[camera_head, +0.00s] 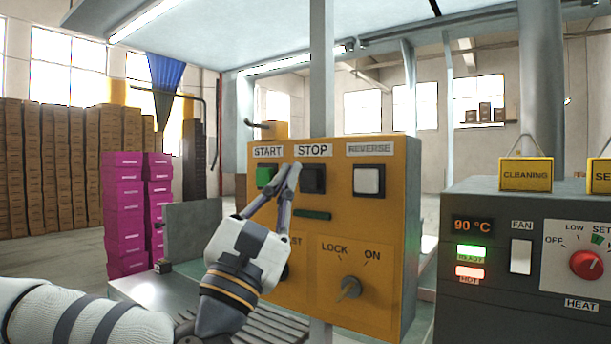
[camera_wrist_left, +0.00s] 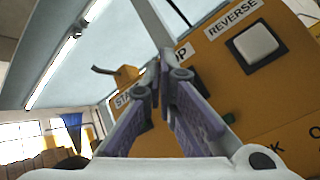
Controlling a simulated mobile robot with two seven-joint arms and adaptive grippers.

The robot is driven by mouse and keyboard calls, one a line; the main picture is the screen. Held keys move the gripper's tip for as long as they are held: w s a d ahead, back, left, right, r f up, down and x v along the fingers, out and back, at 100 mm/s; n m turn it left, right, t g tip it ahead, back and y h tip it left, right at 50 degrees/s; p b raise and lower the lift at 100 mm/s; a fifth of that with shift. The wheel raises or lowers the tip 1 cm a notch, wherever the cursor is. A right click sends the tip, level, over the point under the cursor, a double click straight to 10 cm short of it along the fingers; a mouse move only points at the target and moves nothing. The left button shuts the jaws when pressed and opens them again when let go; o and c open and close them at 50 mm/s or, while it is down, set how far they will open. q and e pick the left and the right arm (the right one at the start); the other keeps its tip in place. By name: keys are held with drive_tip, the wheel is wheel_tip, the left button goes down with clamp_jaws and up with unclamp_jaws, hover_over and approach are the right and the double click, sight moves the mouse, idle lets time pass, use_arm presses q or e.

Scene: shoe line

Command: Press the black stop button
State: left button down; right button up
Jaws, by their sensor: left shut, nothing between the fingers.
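The black stop button (camera_head: 313,179) sits under the STOP label on the yellow control panel (camera_head: 398,255), between the green start button (camera_head: 266,176) and the white reverse button (camera_head: 369,181). My left gripper (camera_head: 293,178) is shut and empty, its fingertips at the left edge of the black button in the head view. I cannot tell whether they touch it. In the left wrist view the shut fingertips (camera_wrist_left: 166,72) cover much of the stop button and part of the STOP label. My right gripper is in neither view.
The panel also bears a LOCK/ON switch (camera_head: 348,289) and a dark green bar (camera_head: 312,215). A grey heater box (camera_head: 500,255) stands to the right with a red knob (camera_head: 586,264). Pink boxes (camera_head: 126,215) are stacked at the left. A grey post stands behind the panel.

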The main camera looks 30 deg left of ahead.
use_arm(q)
drive_tip(key=s, duration=0.3)
drive_tip(key=shift+a+p, duration=0.1)
drive_tip(key=shift+p, duration=0.2)
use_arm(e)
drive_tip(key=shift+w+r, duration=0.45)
